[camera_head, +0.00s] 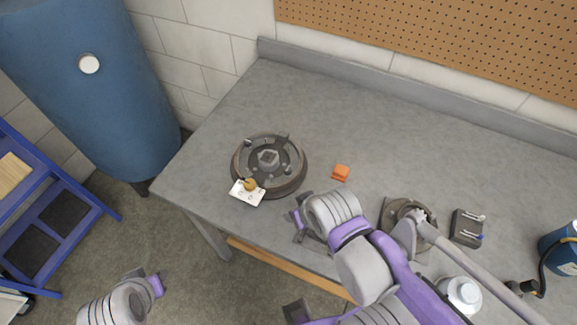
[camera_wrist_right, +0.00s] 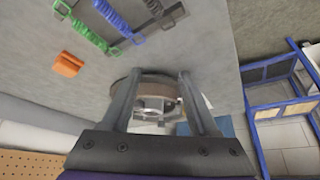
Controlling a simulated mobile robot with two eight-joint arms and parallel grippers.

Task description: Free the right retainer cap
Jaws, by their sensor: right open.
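The round brake-like assembly (camera_head: 268,160) lies on the bench top, with a grey hub in its centre and small fittings around it. I cannot make out which fitting is the right retainer cap. A white card or plate (camera_head: 240,196) with a brass knob (camera_head: 249,184) sits at the assembly's front edge. In the right wrist view the assembly (camera_wrist_right: 165,88) shows beyond my right gripper (camera_wrist_right: 157,76). Its two fingers stand apart with nothing held between them, and the palm hides part of the assembly.
An orange block (camera_head: 341,172) lies right of the assembly. A black holder (camera_head: 467,228), white bottle (camera_head: 462,292) and blue canister (camera_head: 560,250) stand right. The rear bench is clear.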

